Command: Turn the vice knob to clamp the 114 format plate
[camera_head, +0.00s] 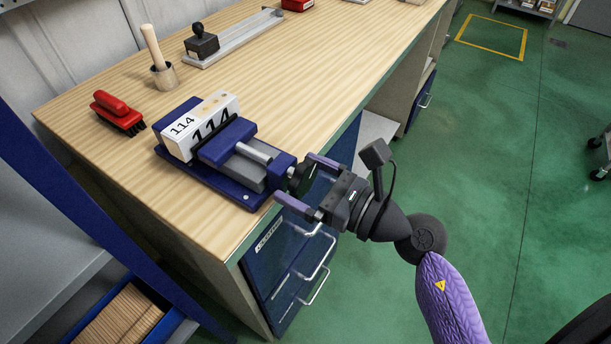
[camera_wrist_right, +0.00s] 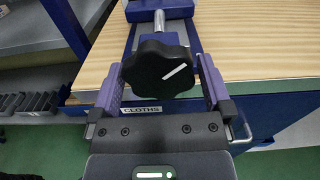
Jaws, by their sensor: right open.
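The blue vice (camera_head: 236,182) sits on the wooden workbench near its front edge. The white 114 format plate (camera_head: 199,127) stands between the jaws at the vice's far end. The dark vice knob (camera_head: 302,178) is at the near end, over the bench edge. My right gripper (camera_head: 301,177) is open, with one purple finger on each side of the knob. In the right wrist view the black lobed knob (camera_wrist_right: 157,70) with a white mark lies between the fingers; I cannot tell whether they touch it. The left gripper is not in view.
Blue drawers (camera_head: 290,262) with metal handles are below my right gripper. Green floor is open to the right.

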